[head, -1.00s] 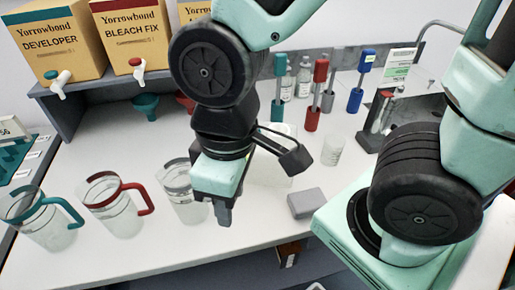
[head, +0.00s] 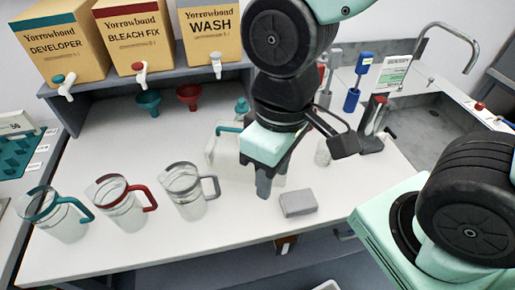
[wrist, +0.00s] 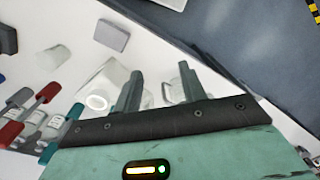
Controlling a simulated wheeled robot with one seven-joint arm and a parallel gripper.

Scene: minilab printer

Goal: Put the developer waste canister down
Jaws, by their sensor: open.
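A pale translucent canister (head: 212,150) with a teal handle and teal cap stands on the white counter in the head view, partly hidden behind my gripper; I take it for the developer waste canister. My gripper (head: 270,187) is open and points down in front of and to the right of its visible part. In the wrist view, my gripper's two fingers (wrist: 158,88) are spread apart. A whitish container (wrist: 98,92) with a round opening shows beside the left finger, apparently the same canister. A clear jug shows between and behind the fingers. I cannot tell whether the fingers touch the canister.
Three clear jugs with teal, red (head: 122,208) and grey handles stand along the counter's left front. A grey block (head: 298,203) lies right of my gripper. Chemical boxes (head: 140,45) sit on the back shelf, two funnels below. A sink (head: 430,135) is at right.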

